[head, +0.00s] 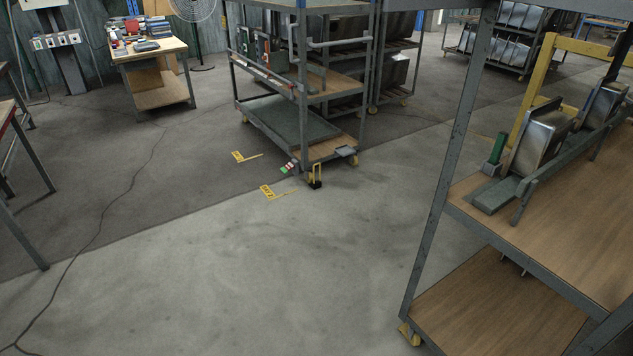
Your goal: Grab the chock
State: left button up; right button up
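A small chock (315,182) with a dark base and an upright yellow handle is on the floor at the near corner of the middle rack cart (330,155). It sits by the cart's near wheel; whether it touches the wheel is too small to tell. Neither of my grippers is in view.
Yellow floor markers (268,192) lie left of the chock. A nearer rack cart (455,205) with wooden shelves and metal sinks fills the right side. A cluttered table (150,52) stands at back left. A cable (105,205) runs along the left floor. The middle floor is clear.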

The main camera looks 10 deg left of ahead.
aim_at(315, 185)
jog(key=i+u, duration=0.15)
jog(key=i, duration=0.4)
jog(key=i+j+u, duration=0.1)
jog(key=i+u, duration=0.25)
jog(key=i, duration=0.5)
jog(key=i+l+u, duration=0.15)
jog(key=i+u, duration=0.2)
jog(key=i, duration=0.5)
jog(key=i+l+z, duration=0.1)
jog(key=i+z, duration=0.7)
jog(key=i+j+z, duration=0.2)
jog(key=i+z, duration=0.2)
jog(key=i+l+u, duration=0.1)
jog(key=i+l, duration=0.3)
jog(key=i, duration=0.15)
jog(key=i+l+u, duration=0.1)
jog(key=i+l, duration=0.35)
jog(key=i, duration=0.1)
